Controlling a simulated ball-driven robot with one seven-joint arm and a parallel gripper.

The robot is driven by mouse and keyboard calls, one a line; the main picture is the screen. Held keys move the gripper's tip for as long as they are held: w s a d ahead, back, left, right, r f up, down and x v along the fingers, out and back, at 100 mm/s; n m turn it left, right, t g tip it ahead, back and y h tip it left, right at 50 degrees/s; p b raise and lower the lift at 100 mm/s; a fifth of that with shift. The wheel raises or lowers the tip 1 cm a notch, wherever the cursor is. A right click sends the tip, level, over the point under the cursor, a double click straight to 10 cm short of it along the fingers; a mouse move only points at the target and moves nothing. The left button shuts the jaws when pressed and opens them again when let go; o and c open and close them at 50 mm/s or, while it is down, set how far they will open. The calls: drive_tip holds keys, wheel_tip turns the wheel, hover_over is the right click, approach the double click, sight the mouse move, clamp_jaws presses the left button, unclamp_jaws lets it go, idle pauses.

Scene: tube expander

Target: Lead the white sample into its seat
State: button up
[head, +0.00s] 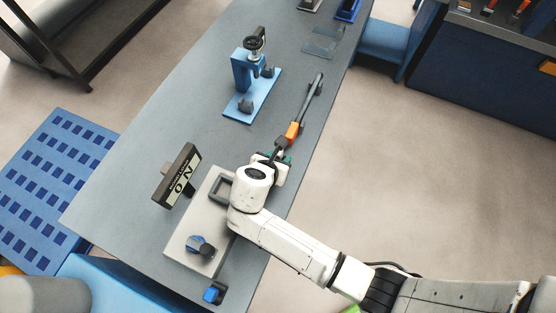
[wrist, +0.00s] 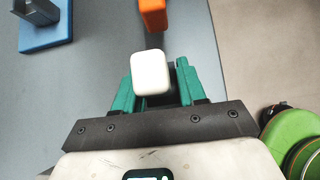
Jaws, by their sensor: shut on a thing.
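The white sample (wrist: 150,73) is a small block with rounded edges. In the wrist view it sits between the green fingers of my gripper (wrist: 155,82), which is shut on it. In the head view my gripper (head: 283,158) is over the right part of the grey table, mostly hidden by my white wrist, and I cannot make out the sample there. A dark tool with an orange part (head: 292,131) lies just beyond the gripper; the orange part also shows in the wrist view (wrist: 153,14). I cannot tell which thing holds the seat.
A blue stand with a clamp (head: 243,78) is farther back on the table (head: 170,110). A grey plate with a blue and black knob (head: 201,247) and a tilted sign marked "NO" (head: 178,178) are left of my arm. The table's right edge is close to my gripper.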

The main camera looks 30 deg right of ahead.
drive_tip(key=shift+c, duration=1.2)
drive_tip(key=shift+r, duration=0.5)
drive_tip(key=r, duration=0.2)
drive_tip(key=shift+a+r, duration=0.3)
drive_tip(key=shift+r, duration=0.1)
drive_tip(key=a+r, duration=0.3)
drive_tip(key=a, duration=0.1)
drive_tip(key=s+a+r+b, duration=0.1)
drive_tip(key=a+r, duration=0.2)
drive_tip(key=a, duration=0.2)
drive_tip(key=s+a+r+b, duration=0.1)
drive_tip(key=a+r, duration=0.2)
drive_tip(key=a, duration=0.1)
drive_tip(key=shift+s+a+r, duration=0.1)
drive_tip(key=shift+s+a, duration=0.05)
